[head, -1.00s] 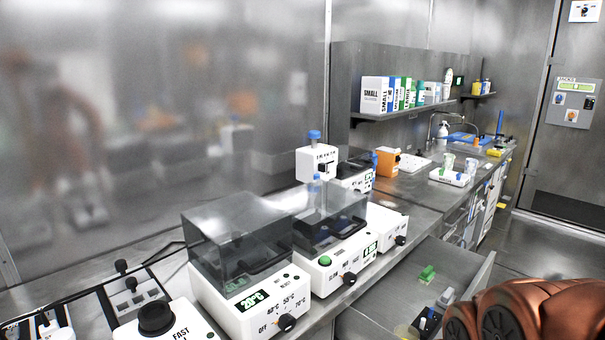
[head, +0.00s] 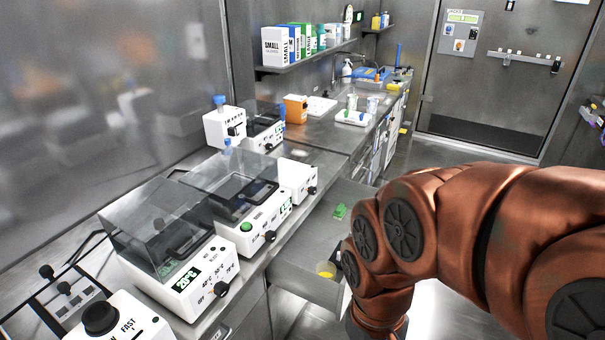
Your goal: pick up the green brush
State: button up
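A small green object (head: 340,211) lies in the open drawer (head: 300,277) below the counter; it looks like the green brush, but it is too small to be sure. My copper-coloured arm crosses the lower right of the head view and hides part of the drawer. My gripper is not visible; the arm runs down out of the picture near the drawer's front.
A yellow round item (head: 326,270) sits in the drawer's near part. Heating devices with clear lids (head: 160,228) line the counter (head: 325,133) above. Free floor (head: 440,150) lies beyond my arm, towards the grey door (head: 495,90).

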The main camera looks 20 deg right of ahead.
aim_at(339, 212)
jog(key=z, duration=0.45)
jog(key=k, duration=0.55)
jog(key=z, duration=0.75)
jog(key=i, duration=0.95)
jog(key=u, duration=0.65)
